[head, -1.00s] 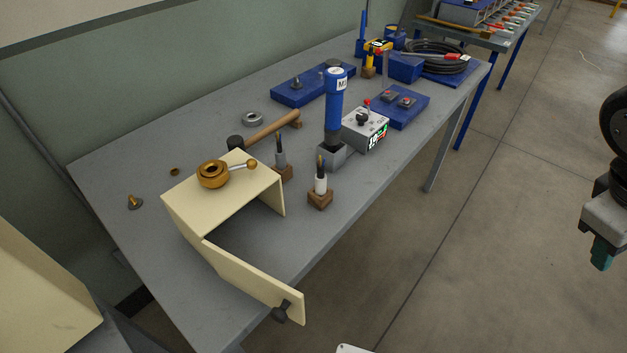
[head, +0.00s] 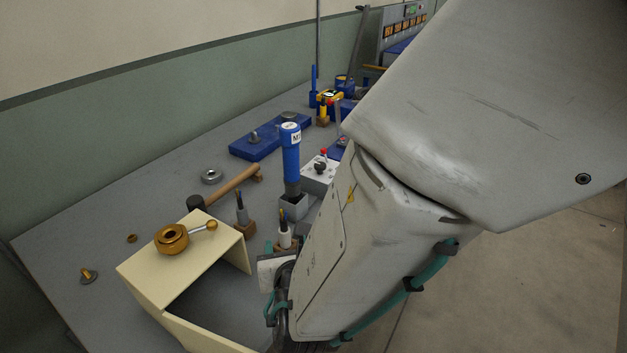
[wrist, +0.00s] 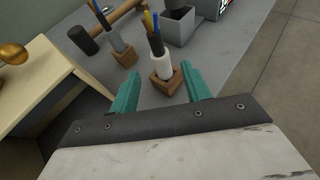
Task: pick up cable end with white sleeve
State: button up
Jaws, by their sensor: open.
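The cable end with the white sleeve (wrist: 161,68) stands upright in a small wooden block (wrist: 166,84), with coloured wires and a dark collar at its top. It also shows in the head view (head: 285,236), where my arm partly covers its block. My gripper (wrist: 160,72) is open and empty in the wrist view. Its two teal fingers point towards the block, one on each side of it in the picture. I cannot tell how far the fingertips are from the sleeve. In the head view my gripper is mostly hidden.
A similar cable end with a grey sleeve (head: 242,213) stands close by in its own block. A hammer (head: 231,187), a cream box (head: 165,279) with a brass part (head: 173,238) on top, and a blue cylinder (head: 291,155) in a grey holder stand around it.

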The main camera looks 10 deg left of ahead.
aim_at(285, 238)
jog(key=x, duration=0.7)
jog(key=shift+d+f, duration=0.1)
jog(key=shift+f, duration=0.05)
grip_shut()
